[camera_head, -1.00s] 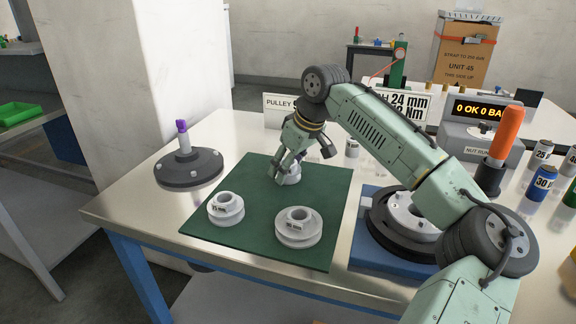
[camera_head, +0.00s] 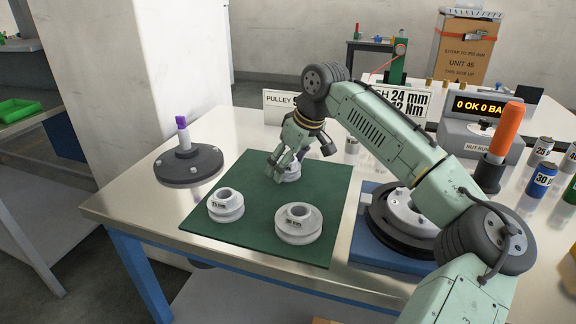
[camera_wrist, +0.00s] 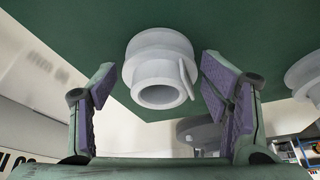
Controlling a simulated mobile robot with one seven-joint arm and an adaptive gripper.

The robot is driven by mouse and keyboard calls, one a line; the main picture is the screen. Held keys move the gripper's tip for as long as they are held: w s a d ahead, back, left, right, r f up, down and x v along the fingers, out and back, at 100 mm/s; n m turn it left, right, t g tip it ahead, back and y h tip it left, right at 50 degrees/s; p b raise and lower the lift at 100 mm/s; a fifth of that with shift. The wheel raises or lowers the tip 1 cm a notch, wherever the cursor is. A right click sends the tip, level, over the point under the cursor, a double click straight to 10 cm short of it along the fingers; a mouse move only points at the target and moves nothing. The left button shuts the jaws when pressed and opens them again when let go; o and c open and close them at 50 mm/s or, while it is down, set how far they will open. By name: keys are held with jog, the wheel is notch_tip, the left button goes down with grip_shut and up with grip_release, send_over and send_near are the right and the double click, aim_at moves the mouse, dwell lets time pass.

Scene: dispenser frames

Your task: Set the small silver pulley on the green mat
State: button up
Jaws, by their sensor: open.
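My gripper (camera_head: 284,172) is open over the far part of the green mat (camera_head: 255,235). A small silver pulley (camera_head: 293,174) rests on the mat there, partly hidden by the gripper in the head view. In the wrist view the pulley (camera_wrist: 160,70) lies between the two spread purple-padded fingers, with a gap to each. A second silver pulley (camera_head: 226,207) stands at the mat's left side, and a larger one (camera_head: 298,226) stands at its near right.
A dark round base with a purple-tipped post (camera_head: 188,165) stands left of the mat. A blue-based fixture with a dark disc (camera_head: 395,225) is to the right. A sign (camera_head: 281,107) and a nut runner box (camera_head: 480,125) stand behind. The mat's middle is clear.

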jog(key=v, duration=1.2)
jog(key=shift+r+b, duration=0.2)
jog(key=shift+b, duration=0.2)
